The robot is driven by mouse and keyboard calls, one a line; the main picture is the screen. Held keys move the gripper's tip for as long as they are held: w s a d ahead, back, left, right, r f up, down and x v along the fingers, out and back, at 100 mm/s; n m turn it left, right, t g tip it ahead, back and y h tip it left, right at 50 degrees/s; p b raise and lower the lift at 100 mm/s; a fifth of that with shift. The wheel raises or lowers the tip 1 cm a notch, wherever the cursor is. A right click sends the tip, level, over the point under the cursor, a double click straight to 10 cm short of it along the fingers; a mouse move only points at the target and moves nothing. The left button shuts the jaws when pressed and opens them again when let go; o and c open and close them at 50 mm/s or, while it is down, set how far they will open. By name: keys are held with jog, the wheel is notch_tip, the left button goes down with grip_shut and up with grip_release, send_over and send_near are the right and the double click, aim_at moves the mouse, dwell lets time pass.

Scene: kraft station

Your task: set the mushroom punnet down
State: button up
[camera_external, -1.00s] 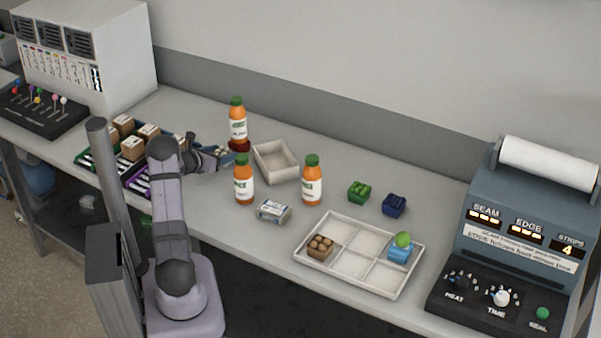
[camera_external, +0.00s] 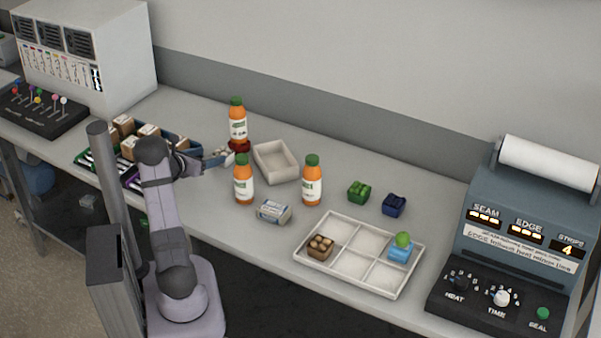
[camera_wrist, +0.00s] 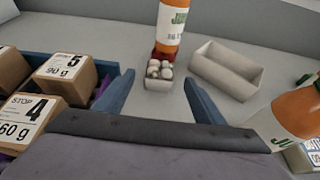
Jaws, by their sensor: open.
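The mushroom punnet (camera_wrist: 159,84), a small grey box with several pale round mushrooms, stands upright on the bench in the wrist view. It is ahead of and between the two blue fingers of my gripper (camera_wrist: 160,80), with a visible gap on each side. In the external view my gripper (camera_external: 220,158) is low over the bench, left of the front juice bottle. The mushroom punnet is small and hard to make out there.
A red punnet (camera_external: 240,146) and a juice bottle (camera_external: 238,120) stand just behind. An empty beige box (camera_external: 276,162) is to the right. Crates with brown cartons (camera_wrist: 60,75) are close on the left. A divided tray (camera_external: 340,265) holds a brown punnet (camera_external: 320,247).

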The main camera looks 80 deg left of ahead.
jog(key=v, duration=0.4)
jog(key=shift+o, duration=0.8)
jog(key=shift+d, duration=0.1)
jog(key=shift+r, duration=0.1)
